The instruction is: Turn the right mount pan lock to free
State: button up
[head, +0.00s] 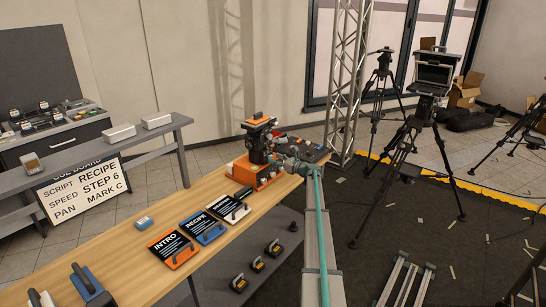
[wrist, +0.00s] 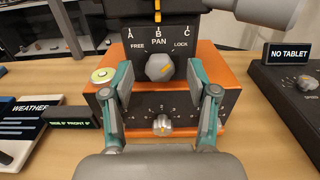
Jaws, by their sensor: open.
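The mount (head: 259,138) stands on an orange base (head: 262,173) at the far end of the wooden bench. In the wrist view its black front panel reads PAN, with FREE on the left and LOCK on the right.
A lower dial (wrist: 162,124) is below, between my fingers. A NO TABLET sign (wrist: 290,51) stands on a black box at right. Script tablets (head: 205,228) lie along the bench; a cue board (head: 83,188) leans left.

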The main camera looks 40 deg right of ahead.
jog(key=shift+x, duration=1)
grip_shut()
jog(key=shift+f, duration=0.1)
